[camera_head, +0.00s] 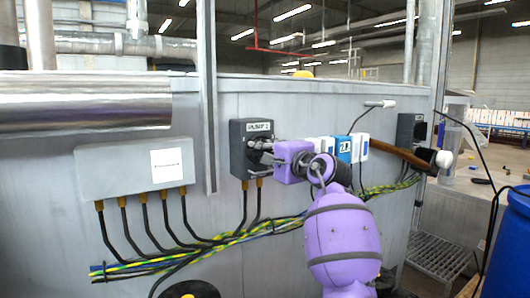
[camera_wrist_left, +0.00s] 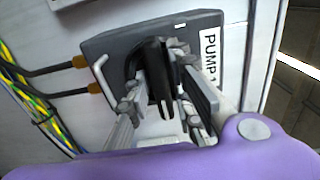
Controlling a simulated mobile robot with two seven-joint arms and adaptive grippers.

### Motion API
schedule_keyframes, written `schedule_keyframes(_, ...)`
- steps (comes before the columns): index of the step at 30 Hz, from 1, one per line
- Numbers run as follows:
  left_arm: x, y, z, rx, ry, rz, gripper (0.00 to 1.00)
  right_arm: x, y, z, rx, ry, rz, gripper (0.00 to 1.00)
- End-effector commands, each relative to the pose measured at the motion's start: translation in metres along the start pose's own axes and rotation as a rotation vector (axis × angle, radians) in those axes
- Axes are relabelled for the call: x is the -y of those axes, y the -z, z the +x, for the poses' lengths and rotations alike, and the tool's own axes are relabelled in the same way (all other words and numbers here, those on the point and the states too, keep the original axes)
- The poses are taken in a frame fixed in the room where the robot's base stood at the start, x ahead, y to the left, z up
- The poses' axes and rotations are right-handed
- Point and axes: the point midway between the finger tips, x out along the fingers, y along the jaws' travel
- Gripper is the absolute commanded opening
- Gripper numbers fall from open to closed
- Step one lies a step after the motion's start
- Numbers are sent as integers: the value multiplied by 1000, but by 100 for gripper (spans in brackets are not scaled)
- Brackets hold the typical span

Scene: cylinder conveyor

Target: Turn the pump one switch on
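The pump switch is a dark grey box with a black turning handle (camera_wrist_left: 160,80), fixed to the metal wall. In the head view the box (camera_head: 238,160) carries a white label starting with PUMP; its number is too small to be sure of. My purple left gripper (camera_head: 262,152) is right at the box front. In the wrist view its fingers (camera_wrist_left: 162,85) are apart, one on each side of the handle; firm contact does not show. My right gripper is in neither view.
A grey junction box (camera_head: 120,170) is on the wall to the left, with cables below. Blue and white small boxes (camera_head: 343,149) are behind my wrist. Another dark switch box (camera_head: 404,130) is farther right. A blue barrel (camera_head: 510,245) stands at the right edge.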

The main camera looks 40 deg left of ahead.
Motion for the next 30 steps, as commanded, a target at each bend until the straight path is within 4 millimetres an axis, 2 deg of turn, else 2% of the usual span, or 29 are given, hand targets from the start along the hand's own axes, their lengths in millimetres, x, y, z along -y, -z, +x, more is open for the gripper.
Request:
schedule_keyframes(1, 0, 0, 0, 0, 0, 0, 10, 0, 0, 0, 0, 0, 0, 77)
schedule_keyframes(3, 0, 0, 0, 0, 0, 0, 1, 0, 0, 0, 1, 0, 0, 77)
schedule_keyframes(17, 0, 0, 0, 1, 0, -58, 0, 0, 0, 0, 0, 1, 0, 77)
schedule_keyframes(30, -1, -1, 0, 2, 1, -402, 0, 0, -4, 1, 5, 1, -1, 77)
